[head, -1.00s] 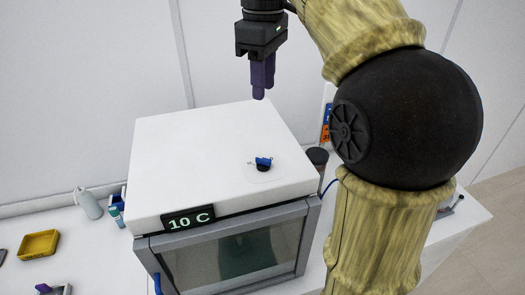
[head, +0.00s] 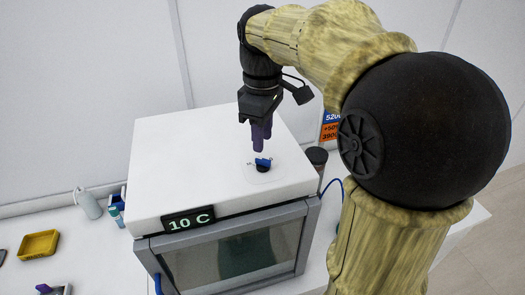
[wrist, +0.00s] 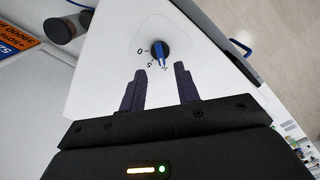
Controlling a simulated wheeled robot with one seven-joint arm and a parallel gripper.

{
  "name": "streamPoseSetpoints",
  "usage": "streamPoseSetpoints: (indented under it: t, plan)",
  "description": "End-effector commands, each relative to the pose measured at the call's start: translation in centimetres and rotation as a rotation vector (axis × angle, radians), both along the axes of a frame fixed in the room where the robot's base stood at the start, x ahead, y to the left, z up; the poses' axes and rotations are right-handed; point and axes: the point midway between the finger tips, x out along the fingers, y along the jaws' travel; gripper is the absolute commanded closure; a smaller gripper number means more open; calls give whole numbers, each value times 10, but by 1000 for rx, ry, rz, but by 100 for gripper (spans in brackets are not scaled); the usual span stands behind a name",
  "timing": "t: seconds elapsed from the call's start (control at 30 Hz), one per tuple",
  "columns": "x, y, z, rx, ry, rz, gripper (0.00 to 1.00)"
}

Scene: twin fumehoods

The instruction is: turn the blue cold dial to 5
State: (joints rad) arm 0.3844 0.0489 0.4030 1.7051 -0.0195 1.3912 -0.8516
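The blue cold dial (head: 263,163) sits on a pale plate on top of the white box, near its front right. In the wrist view the dial (wrist: 160,49) has a black base and a blue pointer bar, with marks 0, 5 and a third, partly hidden one beside it. The bar points toward that third mark, past 5. My gripper (head: 258,148) is just above the dial, pointing down. In the wrist view its two dark purple fingers (wrist: 161,84) are apart with nothing between them, and the dial lies beyond their tips.
The white box (head: 190,150) has a display reading 10 C (head: 188,221) and a glass front door (head: 230,255). A dark-lidded jar (head: 317,158) stands just right of it.

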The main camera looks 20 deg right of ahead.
Motion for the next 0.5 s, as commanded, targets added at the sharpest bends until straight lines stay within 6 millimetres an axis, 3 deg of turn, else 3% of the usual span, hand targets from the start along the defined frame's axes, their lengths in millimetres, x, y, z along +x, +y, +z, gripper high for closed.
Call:
streamPoseSetpoints:
  t: [0.3, 0.5]
  plan:
    - [0, 1, -47, 0, 3, 2, 68]
    - [0, 1, -56, 0, 0, 2, 68]
